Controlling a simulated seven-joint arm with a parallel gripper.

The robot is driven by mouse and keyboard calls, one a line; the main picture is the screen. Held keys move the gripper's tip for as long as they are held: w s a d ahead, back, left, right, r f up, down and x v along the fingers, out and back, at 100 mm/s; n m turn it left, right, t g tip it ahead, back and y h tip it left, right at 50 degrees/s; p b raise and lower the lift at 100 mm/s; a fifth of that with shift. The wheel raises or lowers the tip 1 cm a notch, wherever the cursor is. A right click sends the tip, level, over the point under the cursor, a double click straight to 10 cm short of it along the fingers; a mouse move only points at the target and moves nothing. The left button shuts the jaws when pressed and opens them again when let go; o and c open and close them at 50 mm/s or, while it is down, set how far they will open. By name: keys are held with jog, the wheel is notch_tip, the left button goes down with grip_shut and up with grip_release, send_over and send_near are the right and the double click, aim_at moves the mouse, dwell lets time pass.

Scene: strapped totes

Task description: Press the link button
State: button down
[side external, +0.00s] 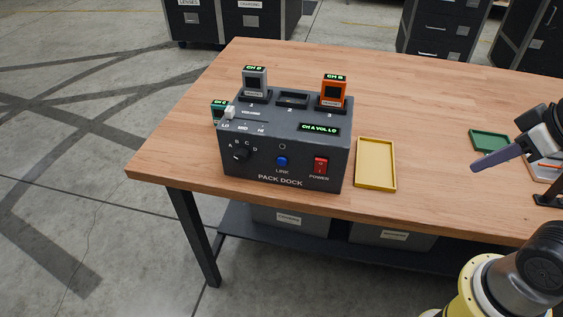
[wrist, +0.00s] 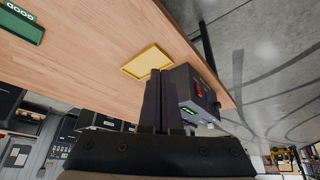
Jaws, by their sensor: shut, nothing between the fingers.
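The link button (side external: 281,161) is a small blue round button on the front of the dark grey pack dock (side external: 240,172), above that name and left of the red power switch (side external: 321,166). My gripper (side external: 476,167) is shut and empty, well to the right of the dock and apart from it. In the wrist view my closed fingers (wrist: 159,75) overlap part of the dock (wrist: 184,80).
A grey pack (side external: 255,79) and an orange pack (side external: 332,92) stand in the dock's top; a teal one (side external: 217,112) is partly hidden behind it. A yellow tray (side external: 376,163) lies right of the dock. A green tray (side external: 491,140) is near my gripper. The dock's front is unobstructed.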

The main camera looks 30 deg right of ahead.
notch_tip(320, 180, up, 6)
jog(key=f, duration=0.1)
jog(key=w+a+r+n+t+h, duration=0.15)
jog(key=w+a+n, duration=0.25)
jog(key=w+n, duration=0.45)
jog(key=w+a+f+n+h, duration=0.15)
jog(key=w+a+n, duration=0.25)
jog(key=w+n, duration=0.5)
jog(key=w+a+n+t+y, duration=0.1)
jog(key=a+n+t, duration=0.2)
jog(key=a+n, duration=0.6)
jog(key=w+a+n+t, duration=0.2)
jog(key=a+n, duration=0.4)
jog(key=a, duration=0.7)
notch_tip(320, 180, down, 19)
jog(key=shift+d+r+m, duration=0.2)
jog(key=shift+d+m, duration=0.05)
jog(key=shift+m, duration=0.1)
jog(key=shift+d, duration=0.1)
